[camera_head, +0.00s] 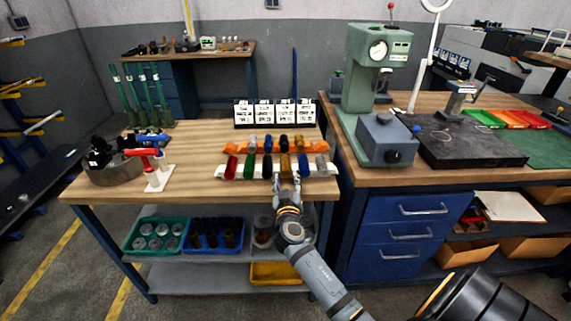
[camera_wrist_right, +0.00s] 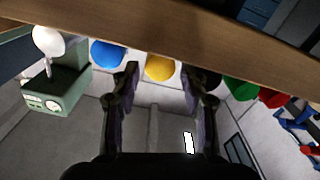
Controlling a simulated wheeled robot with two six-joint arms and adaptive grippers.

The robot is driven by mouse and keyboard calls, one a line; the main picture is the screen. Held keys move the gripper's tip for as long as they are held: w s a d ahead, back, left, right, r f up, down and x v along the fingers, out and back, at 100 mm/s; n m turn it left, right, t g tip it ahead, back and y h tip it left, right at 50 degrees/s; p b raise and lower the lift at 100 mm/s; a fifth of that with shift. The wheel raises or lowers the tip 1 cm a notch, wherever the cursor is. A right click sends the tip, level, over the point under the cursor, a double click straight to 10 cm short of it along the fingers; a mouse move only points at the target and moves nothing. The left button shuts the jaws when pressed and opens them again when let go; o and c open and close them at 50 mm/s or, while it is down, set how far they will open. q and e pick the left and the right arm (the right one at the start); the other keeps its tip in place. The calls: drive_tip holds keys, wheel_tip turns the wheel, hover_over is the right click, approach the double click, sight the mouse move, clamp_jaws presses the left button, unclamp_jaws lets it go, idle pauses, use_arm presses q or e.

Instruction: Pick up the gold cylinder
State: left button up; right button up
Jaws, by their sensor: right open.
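The gold cylinder (camera_head: 285,164) lies in the front row of coloured cylinders on a white rack (camera_head: 221,172) on the wooden table. In the right wrist view, which looks upside down, its round gold end (camera_wrist_right: 159,68) shows between my fingertips, just beyond them. My right gripper (camera_head: 287,184) is at the table's front edge, right in front of the gold cylinder; it also shows in the wrist view (camera_wrist_right: 160,80). Its fingers are apart with nothing held. I cannot tell the exact gap to the cylinder. My left gripper is not in view.
A blue cylinder (camera_wrist_right: 108,54) and a black one (camera_wrist_right: 207,78) flank the gold one closely. A second row lies on an orange rack (camera_head: 230,150) behind. A red-handled tool (camera_head: 150,160) stands at left. The table's left middle is clear.

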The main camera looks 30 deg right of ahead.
drive_tip(key=shift+x, duration=0.85)
drive_tip(key=shift+s+a, duration=0.1)
drive_tip(key=shift+s, duration=0.05)
clamp_jaws()
